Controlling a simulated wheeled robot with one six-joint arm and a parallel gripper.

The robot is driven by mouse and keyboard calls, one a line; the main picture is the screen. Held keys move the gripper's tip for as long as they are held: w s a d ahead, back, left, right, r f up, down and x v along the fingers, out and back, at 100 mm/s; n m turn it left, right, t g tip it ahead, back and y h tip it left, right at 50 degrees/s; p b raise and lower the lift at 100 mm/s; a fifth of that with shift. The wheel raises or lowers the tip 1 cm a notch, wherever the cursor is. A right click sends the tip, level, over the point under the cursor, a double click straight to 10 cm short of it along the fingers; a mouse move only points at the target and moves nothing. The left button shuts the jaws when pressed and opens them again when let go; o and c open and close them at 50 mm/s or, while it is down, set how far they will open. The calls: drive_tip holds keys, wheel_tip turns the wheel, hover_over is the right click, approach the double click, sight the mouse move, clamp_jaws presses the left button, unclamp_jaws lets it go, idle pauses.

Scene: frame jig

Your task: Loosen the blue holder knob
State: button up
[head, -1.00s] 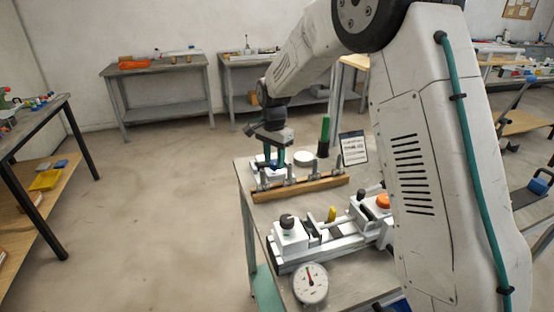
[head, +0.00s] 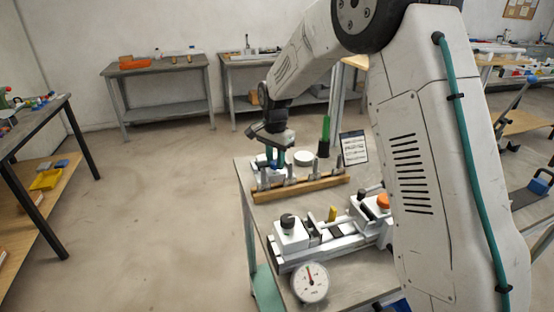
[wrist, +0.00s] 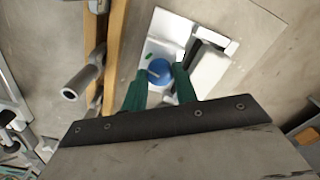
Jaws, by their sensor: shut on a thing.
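The blue holder knob (wrist: 159,72) shows in the wrist view, round, with a pale mark on its top, on a white holder (wrist: 165,26). My gripper (wrist: 160,85) has its two green fingers on either side of the knob, shut on it from above. In the head view my gripper (head: 275,162) points down over the holder at the far end of the bench. The fingers and arm hide most of the knob and part of the holder there.
A wooden rail (head: 300,190) with several upright metal pins stands close in front of the holder. A white jig with a black knob (head: 288,220), a dial gauge (head: 310,282), a green cylinder (head: 325,130) and a sign card (head: 353,148) share the bench.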

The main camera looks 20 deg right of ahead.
drive_tip(key=shift+n, duration=0.4)
drive_tip(key=n, duration=0.4)
drive_tip(key=shift+n, duration=0.3)
drive_tip(key=n, duration=0.4)
drive_tip(key=shift+n, duration=0.3)
drive_tip(key=n, duration=0.9)
drive_tip(key=shift+n, duration=0.3)
drive_tip(key=o, duration=0.7)
